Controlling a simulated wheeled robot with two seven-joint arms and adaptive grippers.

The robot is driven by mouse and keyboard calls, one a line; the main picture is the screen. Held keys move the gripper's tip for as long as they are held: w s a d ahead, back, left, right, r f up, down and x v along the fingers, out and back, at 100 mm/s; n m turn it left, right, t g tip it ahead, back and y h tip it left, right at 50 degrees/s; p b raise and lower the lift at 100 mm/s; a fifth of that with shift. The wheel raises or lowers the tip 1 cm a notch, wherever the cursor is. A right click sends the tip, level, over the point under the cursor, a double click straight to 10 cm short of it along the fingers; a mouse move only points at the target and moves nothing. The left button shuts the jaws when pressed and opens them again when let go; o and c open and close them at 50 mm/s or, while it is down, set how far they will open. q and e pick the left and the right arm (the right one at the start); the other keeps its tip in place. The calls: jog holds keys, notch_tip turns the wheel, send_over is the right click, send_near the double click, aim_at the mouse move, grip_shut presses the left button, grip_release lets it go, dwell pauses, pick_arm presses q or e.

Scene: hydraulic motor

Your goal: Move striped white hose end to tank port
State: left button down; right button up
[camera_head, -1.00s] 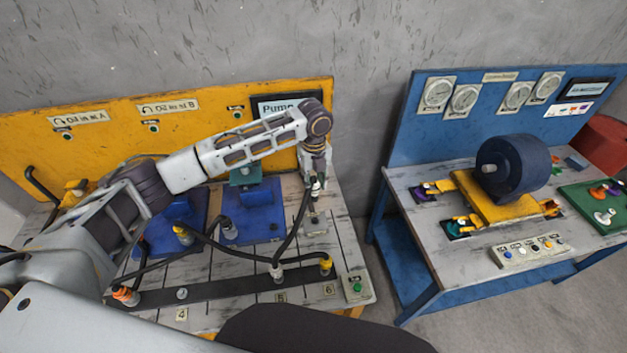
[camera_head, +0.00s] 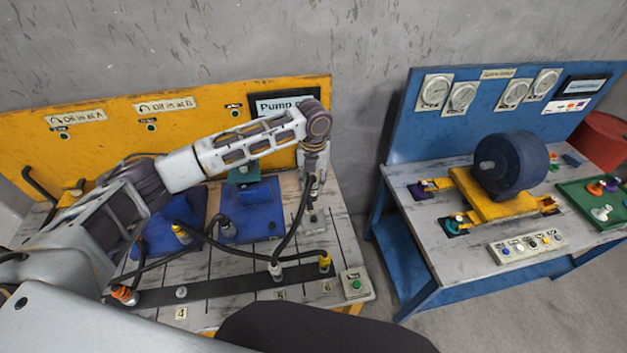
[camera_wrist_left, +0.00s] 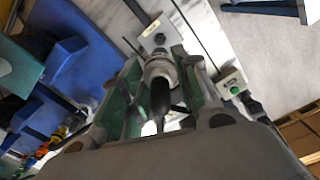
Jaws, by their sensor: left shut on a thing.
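My left gripper (camera_head: 312,190) hangs over the back right of the yellow-backed bench, fingers pointing down. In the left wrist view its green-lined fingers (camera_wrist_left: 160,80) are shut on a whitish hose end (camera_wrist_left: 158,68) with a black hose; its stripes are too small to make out. In the head view that black hose (camera_head: 292,235) runs down from the gripper to the front strip. A small grey block with a round fitting (camera_head: 314,222) is just below the gripper; it also shows beyond the fingertips in the left wrist view (camera_wrist_left: 160,38). I cannot tell whether it is the tank port. My right gripper is not in view.
Other hose ends, orange (camera_head: 125,295) and yellow (camera_head: 325,262), stand on the dark front strip (camera_head: 225,288). Blue blocks (camera_head: 252,210) lie left of the gripper. A green-button box (camera_head: 354,284) is at the front right corner. A blue bench (camera_head: 425,225) stands apart on the right.

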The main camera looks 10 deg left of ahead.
aim_at(314, 198)
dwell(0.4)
pick_arm(q)
jog(key=shift+f+b, duration=0.95)
jog(key=shift+f, duration=0.45)
jog(key=shift+f+b, duration=1.4)
jog(key=shift+f, duration=1.7)
jog(key=shift+p, duration=0.9)
jog(key=shift+f+b, duration=0.3)
jog(key=shift+f, duration=0.35)
jog(key=shift+f, duration=0.2)
jog(key=c, duration=1)
grip_release()
jog(key=shift+o, duration=0.2)
